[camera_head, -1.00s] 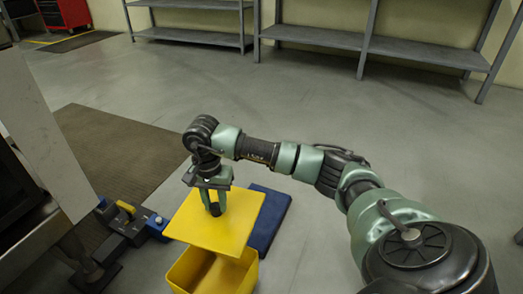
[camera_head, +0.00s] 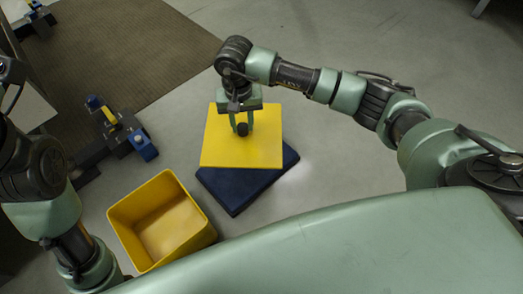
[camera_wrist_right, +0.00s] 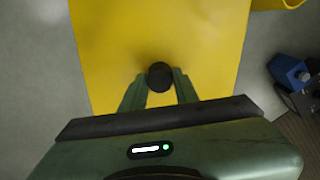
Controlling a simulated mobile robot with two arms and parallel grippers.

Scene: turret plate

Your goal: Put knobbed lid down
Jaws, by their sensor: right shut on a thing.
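The knobbed lid (camera_head: 225,150) is a flat yellow square plate with a black knob (camera_head: 242,129) at its middle. My right gripper (camera_head: 242,127) is shut on the knob from above. The lid looks level and overlaps the far part of a dark blue mat (camera_head: 238,191); I cannot tell whether it touches the mat. In the right wrist view the black knob (camera_wrist_right: 160,76) sits between the fingertips, with the yellow plate spread below. My left arm shows at the left of the head view, but its gripper is out of view.
An open, empty yellow bin (camera_head: 118,222) stands on the floor left of the mat, and its corner shows in the right wrist view (camera_wrist_right: 278,5). A dark stand with blue and yellow parts (camera_head: 115,135) lies farther left. A brown floor mat (camera_head: 130,55) is behind it. The floor right of the lid is clear.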

